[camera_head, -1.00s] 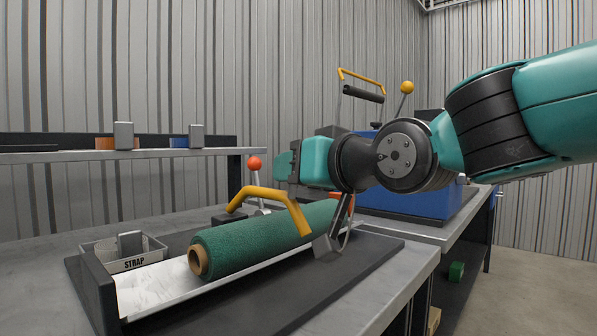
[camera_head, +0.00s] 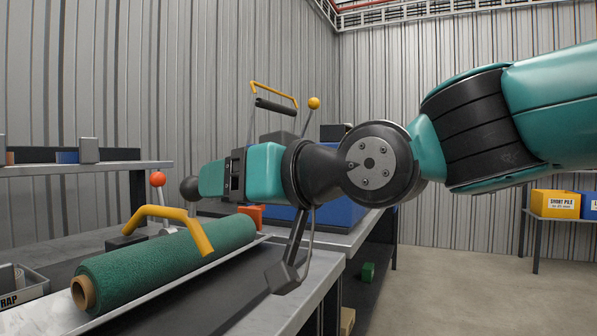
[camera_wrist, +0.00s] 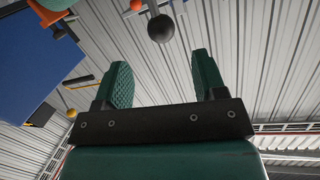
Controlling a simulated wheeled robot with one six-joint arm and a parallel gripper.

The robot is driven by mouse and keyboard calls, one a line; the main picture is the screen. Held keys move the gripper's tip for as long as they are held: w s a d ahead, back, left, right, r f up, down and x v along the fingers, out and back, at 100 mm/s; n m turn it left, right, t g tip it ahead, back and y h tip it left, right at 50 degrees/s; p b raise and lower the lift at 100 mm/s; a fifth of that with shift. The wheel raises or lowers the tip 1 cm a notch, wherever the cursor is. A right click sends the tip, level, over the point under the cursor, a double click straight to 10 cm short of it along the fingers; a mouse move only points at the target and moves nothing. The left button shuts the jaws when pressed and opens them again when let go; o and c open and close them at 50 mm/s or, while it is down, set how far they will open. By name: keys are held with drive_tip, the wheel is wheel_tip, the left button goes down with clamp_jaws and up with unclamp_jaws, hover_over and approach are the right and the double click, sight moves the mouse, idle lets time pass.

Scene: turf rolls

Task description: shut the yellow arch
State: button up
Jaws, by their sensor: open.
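A thick yellow arch (camera_head: 172,218) stands over the green turf roll (camera_head: 170,262), which lies in a pale trough on the bench. A second, thinner yellow handle (camera_head: 274,92) stands raised above the blue machine, with a black grip bar (camera_head: 276,107) below it. My gripper (camera_head: 207,178) is above the far part of the roll, its fingers pointing left toward a black ball knob (camera_head: 189,188). In the wrist view my gripper (camera_wrist: 160,70) is open and empty, with the black knob (camera_wrist: 160,28) beyond the fingertips. The thick arch is not recognisable there.
A red ball lever (camera_head: 158,180) stands beside the black knob. A yellow ball lever (camera_head: 314,103) rises by the blue machine (camera_head: 340,213). A grey bin (camera_head: 28,288) sits at the left. Floor at the right is open, before a shelf with boxes (camera_head: 555,204).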

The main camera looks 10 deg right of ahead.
drive_tip(key=p+v, duration=0.9)
drive_tip(key=p, duration=0.2)
drive_tip(key=shift+s+d, duration=0.15)
drive_tip(key=shift+f, duration=0.15)
drive_tip(key=s+d+f+g+h, duration=0.8)
drive_tip(key=s+f+g, duration=0.3)
drive_tip(key=f, duration=0.2)
wheel_tip(320, 180, up, 18)
drive_tip(key=p, duration=1.9)
drive_tip(key=shift+r+y, duration=0.15)
drive_tip(key=shift+y, duration=0.15)
